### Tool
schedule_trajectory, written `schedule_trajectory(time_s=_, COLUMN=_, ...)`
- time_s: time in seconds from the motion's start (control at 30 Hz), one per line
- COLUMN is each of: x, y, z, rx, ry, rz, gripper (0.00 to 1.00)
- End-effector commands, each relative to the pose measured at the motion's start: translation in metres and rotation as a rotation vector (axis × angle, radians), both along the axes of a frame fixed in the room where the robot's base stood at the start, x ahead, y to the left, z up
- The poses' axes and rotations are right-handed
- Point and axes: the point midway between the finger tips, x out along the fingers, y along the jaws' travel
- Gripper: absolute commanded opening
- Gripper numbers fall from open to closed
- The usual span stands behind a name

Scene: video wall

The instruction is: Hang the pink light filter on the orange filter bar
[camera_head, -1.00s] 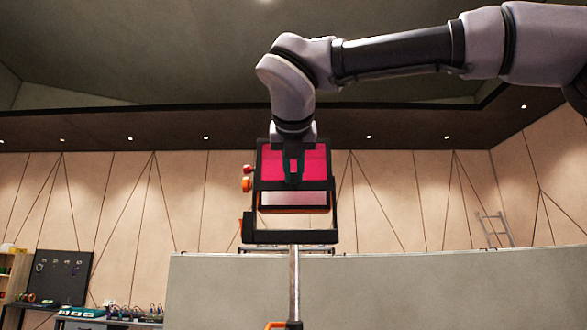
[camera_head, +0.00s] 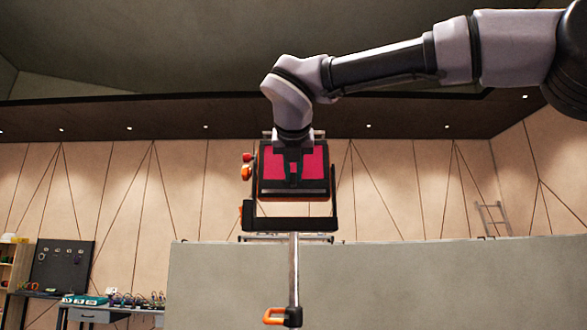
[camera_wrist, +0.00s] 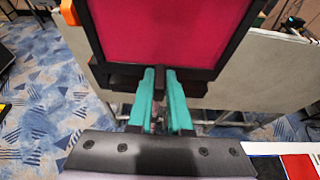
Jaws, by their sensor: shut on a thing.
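The pink light filter (camera_head: 270,165) is a deep pink sheet in a black frame. My gripper (camera_head: 293,165) is shut on the black lower part of that frame, with the teal fingers close together in the wrist view (camera_wrist: 163,75). In the head view the filter hangs upright in front of the lamp, within its black yoke (camera_head: 290,224). The orange filter bar cannot be made out behind the filter and gripper. I cannot tell whether the filter touches it.
Orange and red knobs (camera_head: 247,172) stick out left of the lamp. A metal stand pole (camera_head: 294,270) with an orange-handled clamp (camera_head: 273,316) is below. A wide grey panel (camera_head: 430,285) stands behind. A workbench (camera_head: 88,312) is at far left.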

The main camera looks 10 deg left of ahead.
Motion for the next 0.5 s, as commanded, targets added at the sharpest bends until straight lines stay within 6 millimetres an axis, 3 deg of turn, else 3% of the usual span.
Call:
schedule_trajectory(time_s=0.47, x=0.0001, y=-0.0005, z=-0.0056, rx=0.000, ry=-0.001, rz=-0.001, gripper=0.00)
schedule_trajectory(time_s=0.5, x=0.0001, y=-0.0005, z=-0.0056, rx=0.000, ry=-0.001, rz=-0.001, gripper=0.32)
